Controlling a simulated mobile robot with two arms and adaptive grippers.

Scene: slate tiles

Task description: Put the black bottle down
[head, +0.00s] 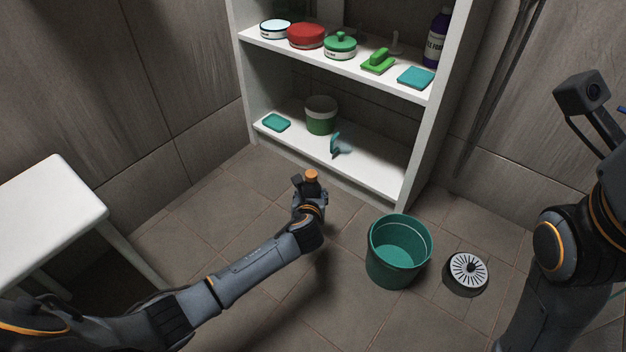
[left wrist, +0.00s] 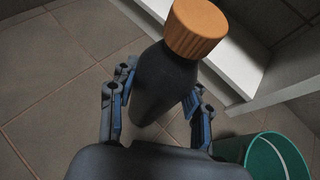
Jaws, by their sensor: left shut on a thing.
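The black bottle (left wrist: 165,80) has an orange ribbed cap (left wrist: 196,29) and fills the middle of the left wrist view. My left gripper (left wrist: 160,105) is shut on the bottle, with one finger on each side of its body. In the head view my left gripper (head: 310,192) is in front of the shelf unit, and the orange cap (head: 312,176) shows above it. Most of the bottle is hidden there by the gripper. I cannot tell how far its base is from the floor. My right arm shows at the right edge of the head view, but its gripper is out of view.
A white shelf unit (head: 300,147) holds tins, a brush, a sponge, a purple bottle and a tub. A teal bucket (head: 392,272) and a round drain-like disc (head: 467,270) are on the tiled floor. A white table (head: 50,205) stands left. Floor left of the bucket is clear.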

